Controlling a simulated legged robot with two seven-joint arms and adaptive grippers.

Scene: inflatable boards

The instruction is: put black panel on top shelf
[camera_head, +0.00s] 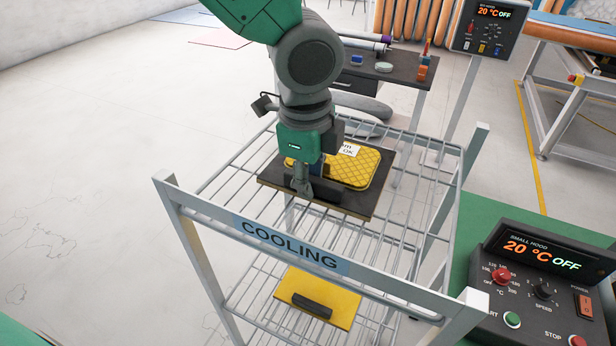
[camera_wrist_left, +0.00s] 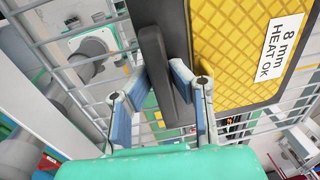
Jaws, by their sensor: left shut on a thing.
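The black panel (camera_head: 358,202) is at the top shelf (camera_head: 235,198) of the cooling rack, with a yellow quilted pad (camera_head: 362,172) lying on it. I cannot tell whether the panel rests on the wires or hangs just above them. My left gripper (camera_head: 313,178) comes down from above and is shut on the panel's black handle, at its near edge. In the left wrist view the blue-lined fingers (camera_wrist_left: 162,100) straddle the handle (camera_wrist_left: 157,62). The pad's label reads "8 mm HEAT OK" there. My right gripper is not in view.
A yellow panel (camera_head: 335,292) with a black handle lies on the lower shelf. The rack's front rail (camera_head: 260,232) reads COOLING. A control box (camera_head: 545,275) stands close at right. A dark table (camera_head: 385,70) with small items is behind. Open floor lies left.

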